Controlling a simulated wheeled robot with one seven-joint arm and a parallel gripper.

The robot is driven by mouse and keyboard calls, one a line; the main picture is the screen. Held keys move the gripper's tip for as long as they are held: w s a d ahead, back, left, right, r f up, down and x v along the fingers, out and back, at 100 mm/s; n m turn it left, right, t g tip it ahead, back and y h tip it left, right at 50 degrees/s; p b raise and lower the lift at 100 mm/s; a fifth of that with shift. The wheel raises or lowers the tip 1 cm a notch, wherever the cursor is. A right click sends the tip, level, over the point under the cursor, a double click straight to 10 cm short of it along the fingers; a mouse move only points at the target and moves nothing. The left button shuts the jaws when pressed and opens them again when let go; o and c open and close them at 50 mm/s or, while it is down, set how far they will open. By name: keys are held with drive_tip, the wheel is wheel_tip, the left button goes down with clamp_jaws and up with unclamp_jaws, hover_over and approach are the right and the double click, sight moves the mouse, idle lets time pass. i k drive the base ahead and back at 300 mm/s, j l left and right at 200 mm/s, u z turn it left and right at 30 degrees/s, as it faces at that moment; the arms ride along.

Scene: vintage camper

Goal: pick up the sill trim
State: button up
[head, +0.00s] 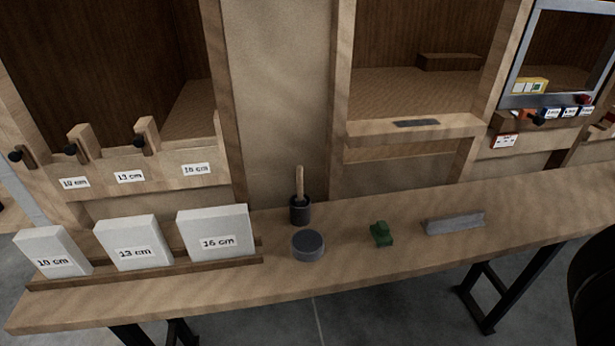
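A grey angled strip, which looks like the sill trim (454,223), lies on the wooden bench (345,290) to the right of the middle. It is long and low, with a raised back edge, and runs roughly along the bench. Nothing touches it from above. A flat dark grey strip (416,123) shows on the ledge of the window opening behind the bench. My gripper is not in view.
Left of the trim are a small green object (381,233), a round grey tin (307,244) and a dark cup with a wooden handle (300,209). White labelled blocks (137,243) stand in a wooden rack at left. A dark rounded shape (597,275) fills the lower right edge.

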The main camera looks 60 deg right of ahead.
sight(437, 226)
drive_tip(key=z, duration=1.9)
